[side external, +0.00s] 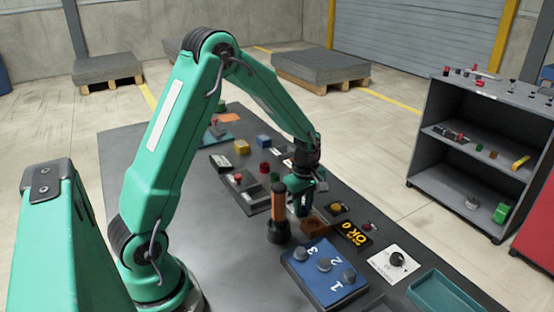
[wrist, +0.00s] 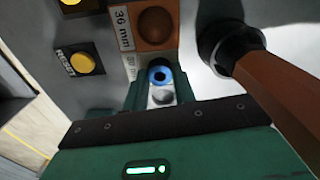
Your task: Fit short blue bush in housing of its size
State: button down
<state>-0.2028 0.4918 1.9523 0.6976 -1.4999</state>
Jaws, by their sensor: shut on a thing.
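The short blue bush (wrist: 151,74) is a blue ring with a dark hole, seen end-on between my gripper's green fingers (wrist: 160,84) in the wrist view. My gripper is shut on it. In the side view my gripper (side external: 303,190) points down near the brown housing (side external: 316,227). In the wrist view, a brown housing (wrist: 154,28) with a round recess bears a "36 mm" label and lies just beyond the bush. A second label (wrist: 129,67) is partly hidden by my fingers; its size cannot be read. The surface under the bush is hidden.
An orange-brown post (side external: 278,208) with black ends stands close to my gripper; it shows at right in the wrist view (wrist: 275,95).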

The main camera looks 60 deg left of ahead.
aim_at(303, 208)
jog(key=shift+f, duration=0.1)
jog(key=c, duration=1.1)
grip_release()
jog(key=shift+o, duration=0.2)
jog(key=shift+r, duration=3.9)
